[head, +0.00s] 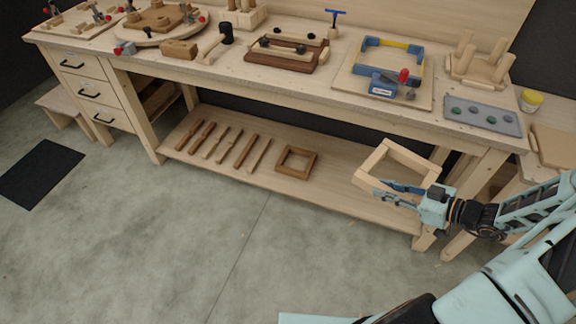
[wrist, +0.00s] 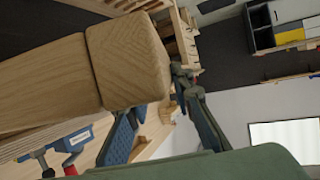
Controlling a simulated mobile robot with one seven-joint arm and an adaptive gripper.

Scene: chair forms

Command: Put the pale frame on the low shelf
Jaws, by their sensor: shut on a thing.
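The pale frame (head: 372,158) is a square of light wood with an open middle. My gripper (head: 405,190) is shut on its lower right side and holds it tilted in the air, in front of the bench's right part. In the wrist view a thick pale wooden piece of the frame (wrist: 130,58) fills the upper left, close to the gripper fingers (wrist: 160,112). The low shelf (head: 335,190) is the long pale board under the bench. In the head view the frame covers part of the shelf's right end.
A darker brown frame (head: 296,161) lies on the shelf, with several wooden strips (head: 229,147) to its left. The shelf is bare between the brown frame and the held frame. The bench top (head: 300,88) overhangs the shelf. A bench leg (head: 424,238) stands at the right.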

